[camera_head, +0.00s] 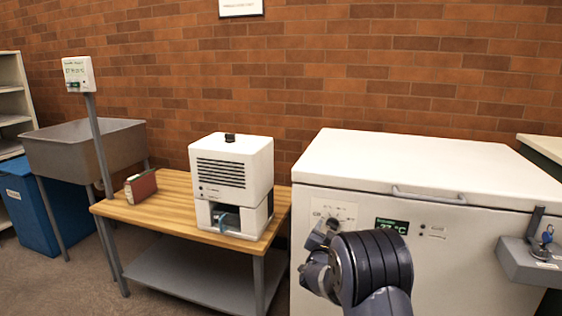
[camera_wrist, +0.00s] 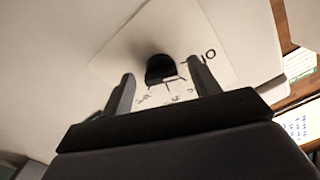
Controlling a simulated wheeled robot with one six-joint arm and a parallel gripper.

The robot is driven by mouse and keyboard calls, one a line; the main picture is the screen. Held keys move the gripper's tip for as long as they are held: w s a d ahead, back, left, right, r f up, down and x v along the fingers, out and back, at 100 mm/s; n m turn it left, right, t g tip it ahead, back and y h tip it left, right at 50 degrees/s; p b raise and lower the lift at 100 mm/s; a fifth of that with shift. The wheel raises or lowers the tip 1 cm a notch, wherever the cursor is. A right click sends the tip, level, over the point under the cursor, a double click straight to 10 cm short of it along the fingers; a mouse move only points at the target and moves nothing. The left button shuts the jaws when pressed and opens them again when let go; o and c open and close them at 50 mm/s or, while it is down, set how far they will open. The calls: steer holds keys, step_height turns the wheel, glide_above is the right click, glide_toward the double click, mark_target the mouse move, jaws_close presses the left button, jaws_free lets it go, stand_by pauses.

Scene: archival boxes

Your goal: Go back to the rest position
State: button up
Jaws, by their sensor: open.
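My gripper (camera_wrist: 163,84) is open in the wrist view, its two fingers on either side of a black dial knob (camera_wrist: 160,68). The knob sits on a pale plate with black marks (camera_wrist: 125,50). I cannot tell whether the fingers touch the knob. In the head view my arm reaches to the front of a white chest freezer (camera_head: 450,260), and my gripper (camera_head: 322,235) is at its dial plate (camera_head: 345,212). The gripper partly hides the dial there.
A green display (camera_head: 391,226) and a lid handle (camera_head: 428,197) are on the freezer. A wooden table (camera_head: 160,212) left of it bears a white machine (camera_head: 232,170) and a red box (camera_head: 141,187). A grey bracket (camera_head: 525,264) juts out at right. A metal sink (camera_head: 85,150) stands at left.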

steer(key=m+b, duration=0.2)
steer(key=m, duration=0.5)
steer(key=m+b, duration=0.2)
steer(key=m, duration=0.5)
steer(key=r+m+b, duration=0.1)
steer(key=m+b, duration=0.2)
steer(key=m, duration=0.4)
steer(key=shift+s+a+m, duration=0.1)
steer(key=shift+m, duration=0.3)
